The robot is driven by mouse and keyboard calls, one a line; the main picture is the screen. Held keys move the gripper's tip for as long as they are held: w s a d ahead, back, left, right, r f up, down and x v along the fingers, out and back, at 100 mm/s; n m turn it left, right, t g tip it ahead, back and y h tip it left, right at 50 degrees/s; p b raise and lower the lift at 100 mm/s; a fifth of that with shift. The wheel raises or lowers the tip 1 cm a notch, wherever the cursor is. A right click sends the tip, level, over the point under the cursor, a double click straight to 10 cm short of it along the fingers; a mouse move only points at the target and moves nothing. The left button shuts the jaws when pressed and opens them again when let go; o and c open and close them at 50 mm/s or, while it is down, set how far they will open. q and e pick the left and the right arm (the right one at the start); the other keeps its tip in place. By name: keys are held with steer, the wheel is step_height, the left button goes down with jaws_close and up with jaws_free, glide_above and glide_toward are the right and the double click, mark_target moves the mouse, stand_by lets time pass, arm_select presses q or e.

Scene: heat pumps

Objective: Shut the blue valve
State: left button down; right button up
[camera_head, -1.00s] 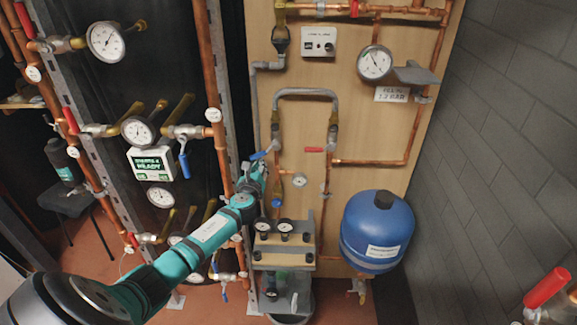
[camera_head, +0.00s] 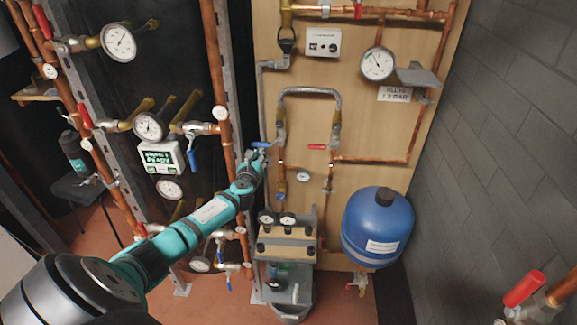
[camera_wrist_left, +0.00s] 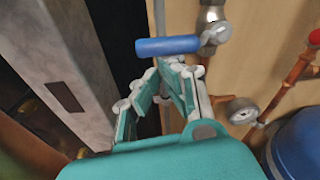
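The blue valve handle (camera_head: 263,144) is a short lever on the pipework at the left side of the wooden panel. It lies about level in the head view. In the left wrist view the blue handle (camera_wrist_left: 167,46) runs sideways just beyond the fingertips, its right end at a metal valve body (camera_wrist_left: 214,32). My left gripper (camera_head: 256,158) is just below the handle; in the left wrist view my left gripper (camera_wrist_left: 165,76) has its fingers apart with nothing between them. Whether a fingertip touches the handle, I cannot tell. My right gripper is out of view.
Copper pipes with gauges and another blue lever (camera_head: 193,158) are on the left rack. A red valve handle (camera_head: 525,288) is at the lower right. A pump unit (camera_head: 287,243) sits below my gripper.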

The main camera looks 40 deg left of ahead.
arm_select(q)
steer(key=shift+a+r, duration=0.15)
steer(key=shift+r, duration=0.05)
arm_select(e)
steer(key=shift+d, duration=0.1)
arm_select(q)
steer(key=v, duration=1.2)
steer(key=shift+f, duration=0.2)
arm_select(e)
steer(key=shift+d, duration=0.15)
